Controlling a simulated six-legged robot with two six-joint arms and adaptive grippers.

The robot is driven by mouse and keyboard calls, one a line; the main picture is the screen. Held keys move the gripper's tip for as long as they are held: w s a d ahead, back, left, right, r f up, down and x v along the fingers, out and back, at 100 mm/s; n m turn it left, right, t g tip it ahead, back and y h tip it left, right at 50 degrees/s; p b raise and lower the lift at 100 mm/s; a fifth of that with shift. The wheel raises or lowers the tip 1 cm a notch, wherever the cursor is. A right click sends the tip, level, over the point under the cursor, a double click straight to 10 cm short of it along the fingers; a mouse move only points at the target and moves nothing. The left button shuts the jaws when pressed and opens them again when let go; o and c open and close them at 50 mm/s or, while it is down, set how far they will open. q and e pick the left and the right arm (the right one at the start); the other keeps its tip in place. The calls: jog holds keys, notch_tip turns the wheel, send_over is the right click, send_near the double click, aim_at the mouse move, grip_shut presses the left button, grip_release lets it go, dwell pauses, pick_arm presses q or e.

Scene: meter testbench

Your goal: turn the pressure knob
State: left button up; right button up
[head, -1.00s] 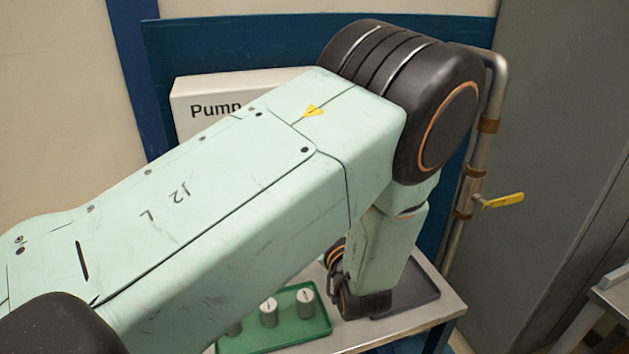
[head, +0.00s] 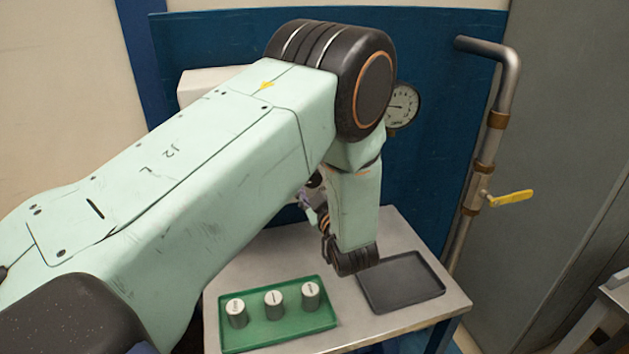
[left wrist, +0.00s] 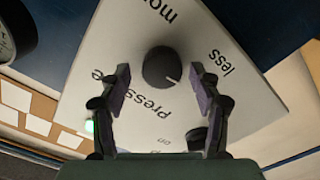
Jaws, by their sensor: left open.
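The pressure knob (left wrist: 162,67) is dark and round with a pale pointer mark. It sits on a white panel (left wrist: 105,45) lettered "pressure", "less" and a partly cut-off word. In the left wrist view my left gripper (left wrist: 160,80) is open, with one finger on each side of the knob and a gap at both sides. I cannot tell how far the fingertips are from the panel. In the head view my left arm hides the knob and most of the white box (head: 215,83); part of my left gripper (head: 312,200) shows behind the arm. My right gripper is not in view.
A table holds a green tray (head: 280,332) with three metal cylinders and an empty black tray (head: 400,283). A gauge (head: 403,105) and a pipe with a yellow lever (head: 511,198) are at right.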

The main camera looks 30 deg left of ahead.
pick_arm(q)
jog(key=shift+r, duration=0.1)
jog(key=shift+a+f, duration=0.2)
jog(key=shift+a, duration=0.25)
jog(key=shift+w, duration=0.15)
jog(key=shift+c, duration=0.7)
jog(key=shift+d+r, duration=0.1)
jog(key=shift+d, duration=0.2)
jog(key=c, duration=0.5)
jog(key=shift+a, duration=0.15)
jog(key=c, duration=0.5)
jog(key=shift+r, duration=0.1)
